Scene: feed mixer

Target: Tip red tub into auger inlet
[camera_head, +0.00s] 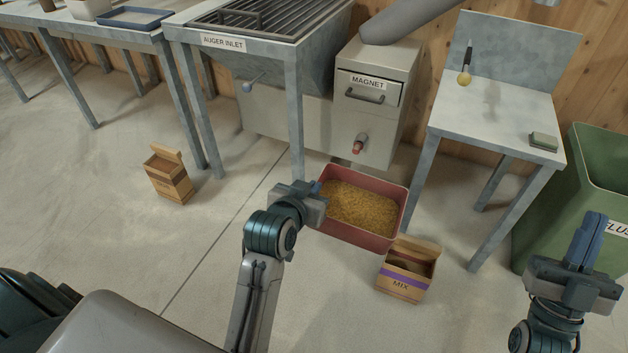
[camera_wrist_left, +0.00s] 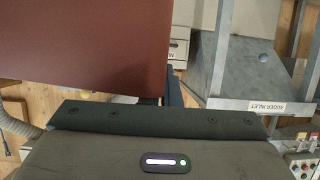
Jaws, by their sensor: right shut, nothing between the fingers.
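The red tub (camera_head: 393,205), full of yellow grain (camera_head: 355,207), is upright in front of the magnet cabinet. My left gripper (camera_head: 318,187) is at the tub's left wall, its fingers shut on the rim. In the left wrist view the tub's red wall (camera_wrist_left: 85,50) fills the upper left, with a dark finger (camera_wrist_left: 173,90) at its edge. The auger inlet (camera_head: 270,18) is a grated opening in a grey metal stand, behind and left of the tub. My right gripper (camera_head: 592,235) is shut and empty at the far right.
Another cardboard box (camera_head: 168,178) is on the floor at left. A grey table (camera_head: 495,110) and a green bin (camera_head: 560,205) are at right.

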